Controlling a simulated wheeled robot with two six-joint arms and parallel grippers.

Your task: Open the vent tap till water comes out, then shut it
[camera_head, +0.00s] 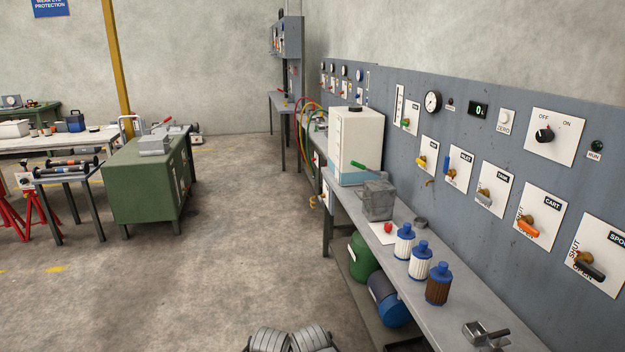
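A grey wall panel (460,110) on the right carries a row of lever taps on white plates. The tap with the yellow handle (421,161) has a small brass spout (429,182) below it; its label is too small to read surely, so I cannot confirm it is the vent tap. No water shows at the spout. To its right are taps with blue (450,172), white (484,198), orange (528,229) and black (590,266) handles; the orange one's label reads CART.
A long grey bench (412,290) runs below the panel. A green cabinet (140,195) stands left. The floor (230,235) between is open.

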